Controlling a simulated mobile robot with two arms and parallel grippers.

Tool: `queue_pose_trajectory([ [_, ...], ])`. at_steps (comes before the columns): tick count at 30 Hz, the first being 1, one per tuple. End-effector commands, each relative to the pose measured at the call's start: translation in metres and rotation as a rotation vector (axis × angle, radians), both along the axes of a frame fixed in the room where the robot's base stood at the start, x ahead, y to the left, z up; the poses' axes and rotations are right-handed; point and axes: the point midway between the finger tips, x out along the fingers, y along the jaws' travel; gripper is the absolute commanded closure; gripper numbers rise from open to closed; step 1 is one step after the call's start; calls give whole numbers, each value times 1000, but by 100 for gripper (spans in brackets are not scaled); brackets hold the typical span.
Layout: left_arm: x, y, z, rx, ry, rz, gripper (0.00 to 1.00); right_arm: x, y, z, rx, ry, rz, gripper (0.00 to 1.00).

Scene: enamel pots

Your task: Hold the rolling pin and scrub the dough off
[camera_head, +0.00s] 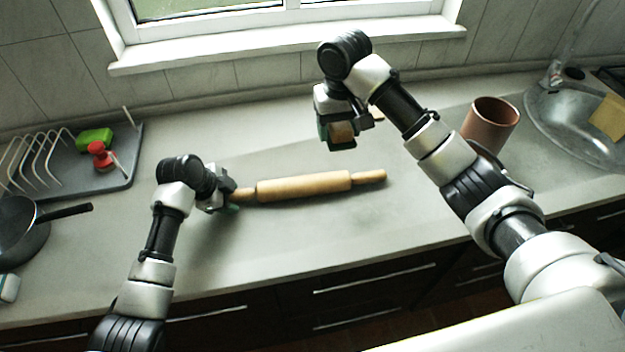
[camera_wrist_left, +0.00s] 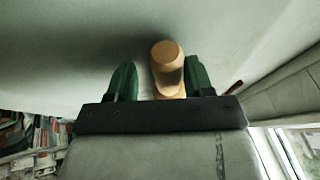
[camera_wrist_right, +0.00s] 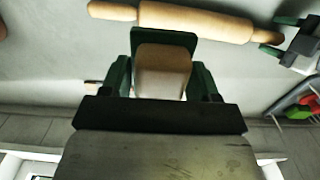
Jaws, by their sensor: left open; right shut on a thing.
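The wooden rolling pin (camera_head: 303,186) lies on the counter, its barrel running left to right. My left gripper (camera_head: 232,199) is open at the pin's left handle. In the left wrist view, the handle (camera_wrist_left: 168,70) shows between the two green fingers, closer to the right one. My right gripper (camera_head: 338,136) is above the counter behind the pin, shut on a wooden block (camera_wrist_right: 163,70), apart from the pin. The block's underside is hidden. The pin also shows in the right wrist view (camera_wrist_right: 195,22). I cannot make out dough on it.
A brown pot (camera_head: 490,123) and sink (camera_head: 560,115) are at right. The counter before the pin is clear.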

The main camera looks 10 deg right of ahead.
Motion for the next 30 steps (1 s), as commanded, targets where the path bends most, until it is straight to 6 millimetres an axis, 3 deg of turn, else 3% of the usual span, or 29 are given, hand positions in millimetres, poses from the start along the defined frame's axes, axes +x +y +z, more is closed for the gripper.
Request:
queue_pose_trajectory([
  [11, 0, 0, 7, 0, 0, 0, 48, 0, 0, 7, 0, -1, 0, 58],
  [30, 0, 0, 70, 0, 0, 0, 48, 0, 0, 70, 0, 0, 0, 58],
])
